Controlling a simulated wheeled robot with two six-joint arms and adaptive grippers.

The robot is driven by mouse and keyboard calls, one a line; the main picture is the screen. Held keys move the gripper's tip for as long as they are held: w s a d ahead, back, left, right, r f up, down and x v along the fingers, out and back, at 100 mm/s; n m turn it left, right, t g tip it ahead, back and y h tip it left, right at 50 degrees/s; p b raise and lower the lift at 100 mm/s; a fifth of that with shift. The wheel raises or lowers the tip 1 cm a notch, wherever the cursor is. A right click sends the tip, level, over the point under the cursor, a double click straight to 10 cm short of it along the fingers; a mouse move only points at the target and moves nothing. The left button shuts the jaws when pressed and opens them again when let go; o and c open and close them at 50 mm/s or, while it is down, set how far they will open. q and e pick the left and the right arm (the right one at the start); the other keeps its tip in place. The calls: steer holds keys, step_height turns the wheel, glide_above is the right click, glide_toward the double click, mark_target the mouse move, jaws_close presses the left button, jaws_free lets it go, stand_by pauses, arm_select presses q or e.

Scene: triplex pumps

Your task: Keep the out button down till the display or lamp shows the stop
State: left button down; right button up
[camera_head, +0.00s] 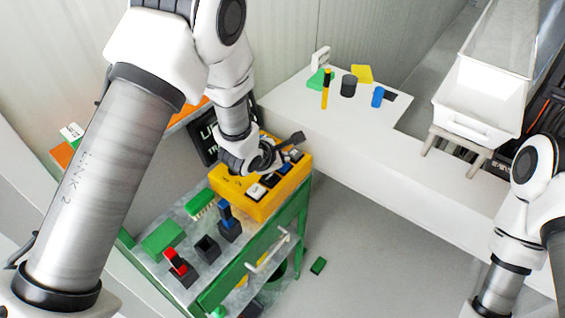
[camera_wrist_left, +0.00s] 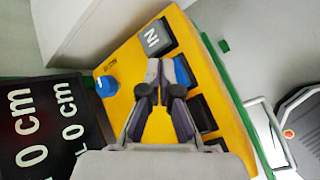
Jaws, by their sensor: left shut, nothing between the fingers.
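The yellow control box (camera_head: 237,187) stands on the grey-topped bench. In the left wrist view its yellow face (camera_wrist_left: 130,62) carries a row of buttons. One grey button (camera_wrist_left: 157,38) reads "IN"; a dark button with a blue part (camera_wrist_left: 182,72) lies beside it, partly behind my fingers. No "OUT" label is readable. My left gripper (camera_wrist_left: 158,64) is shut and empty, its tips over the box near these two buttons; I cannot tell whether they touch. The black display (camera_wrist_left: 40,125) shows white "0 cm" lines, partly cut off. A round blue lamp or knob (camera_wrist_left: 106,86) sits near the display. My right gripper is out of view.
A green bench (camera_head: 290,215) bears red, blue and black switch-like parts in front of the box. A white table (camera_head: 330,125) behind holds small coloured objects. A white bin (camera_head: 478,100) stands at right. Grey floor (camera_head: 375,240) is mostly clear.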

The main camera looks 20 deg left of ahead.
arm_select(q)
steer(key=shift+f, duration=0.55)
stand_by(4.9)
steer(key=shift+r, duration=0.1)
stand_by(0.8)
steer(key=shift+r+p, duration=0.85)
steer(key=shift+p, duration=0.1)
step_height(320, 180, up, 5)
steer(key=p, duration=0.5)
steer(key=shift+r, duration=0.1)
